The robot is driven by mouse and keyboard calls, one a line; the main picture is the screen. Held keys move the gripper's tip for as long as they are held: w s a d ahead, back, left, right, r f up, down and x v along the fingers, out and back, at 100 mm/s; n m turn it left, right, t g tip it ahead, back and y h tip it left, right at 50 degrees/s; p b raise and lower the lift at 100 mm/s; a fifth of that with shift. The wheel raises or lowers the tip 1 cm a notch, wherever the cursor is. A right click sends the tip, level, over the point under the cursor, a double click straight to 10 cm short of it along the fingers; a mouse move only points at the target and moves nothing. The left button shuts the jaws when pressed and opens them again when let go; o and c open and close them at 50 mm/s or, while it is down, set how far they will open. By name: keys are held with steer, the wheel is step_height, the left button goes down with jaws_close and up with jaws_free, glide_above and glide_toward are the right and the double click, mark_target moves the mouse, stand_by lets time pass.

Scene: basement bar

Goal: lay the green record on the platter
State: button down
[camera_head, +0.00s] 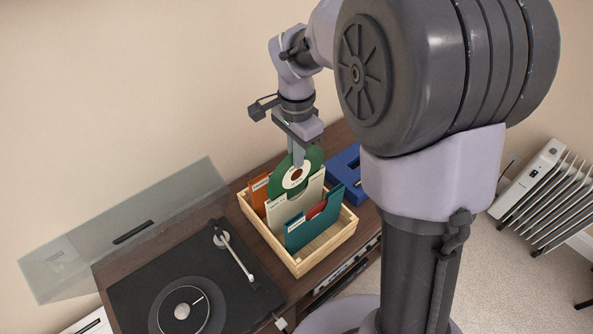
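The green record (313,162), with a pale label around its centre, stands upright in the wooden crate (303,268), its upper part showing above a cream sleeve (285,207). My gripper (298,160) points down at the record's top edge. One finger overlaps the near face of the record; the other finger is hidden, so I cannot tell whether they press on it. The platter (172,302) is on the black turntable at lower left and has no record on it; its bottom edge is cut off by the frame.
An orange sleeve (259,193) and a teal sleeve (327,222) also stand in the crate. The tonearm (236,257) lies on the turntable's right side, towards the crate. A clear lid (110,230) stands open behind the turntable. A blue object (345,176) is behind the crate.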

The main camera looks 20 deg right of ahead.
step_height(320, 180, up, 17)
steer(key=p, duration=1.2)
steer(key=shift+r, duration=0.15)
